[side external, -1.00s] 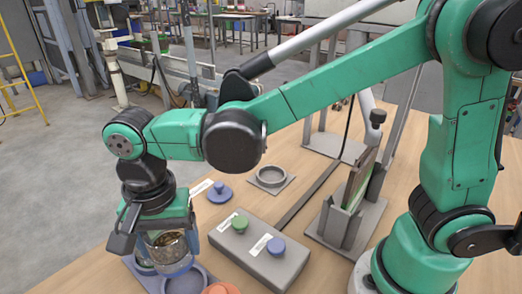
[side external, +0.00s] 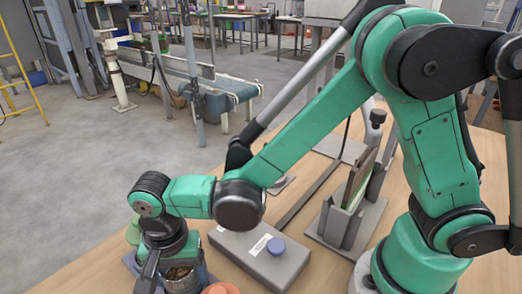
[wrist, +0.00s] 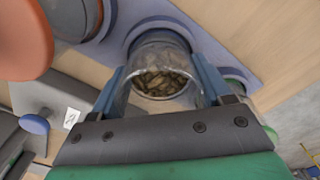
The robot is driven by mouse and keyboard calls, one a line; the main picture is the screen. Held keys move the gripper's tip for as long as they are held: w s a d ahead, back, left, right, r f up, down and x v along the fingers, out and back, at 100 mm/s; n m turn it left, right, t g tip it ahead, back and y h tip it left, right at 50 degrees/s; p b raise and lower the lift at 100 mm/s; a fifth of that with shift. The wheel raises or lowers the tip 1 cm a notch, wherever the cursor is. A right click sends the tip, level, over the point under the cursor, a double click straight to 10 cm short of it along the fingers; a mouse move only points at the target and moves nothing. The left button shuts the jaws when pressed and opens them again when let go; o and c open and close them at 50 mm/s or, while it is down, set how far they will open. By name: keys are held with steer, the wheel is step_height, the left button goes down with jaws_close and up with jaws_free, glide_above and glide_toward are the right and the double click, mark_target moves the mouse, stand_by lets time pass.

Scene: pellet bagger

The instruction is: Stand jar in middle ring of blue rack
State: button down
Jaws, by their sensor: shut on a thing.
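The clear jar (wrist: 162,68) holds brown pellets and sits between the two blue fingers of my gripper (wrist: 160,85). In the side view the jar (side external: 182,281) shows low under my wrist, partly cut off by the frame's bottom edge. The blue rack (wrist: 200,32) lies under it, and a ring of the rack curves around the jar's far side in the wrist view. The rack has another ring to each side of this one. I cannot tell whether the jar's base is inside the ring or just above it. The rack's edge also shows in the side view (side external: 128,260).
An orange round thing (wrist: 22,35) is close at the left in the wrist view. A grey box with a blue knob (side external: 275,246) stands right of my gripper. A green thing (side external: 132,231) is behind my wrist. A grey stand holding a panel (side external: 357,190) is farther right.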

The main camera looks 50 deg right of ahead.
jaws_free()
steer(key=shift+r, duration=0.1)
step_height(320, 180, up, 12)
steer(key=s+d+n+t, duration=0.1)
steer(key=d+n+t, duration=0.6)
steer(key=d, duration=1.2)
steer(key=shift+s+f+n, duration=0.4)
steer(key=shift+n, duration=0.6)
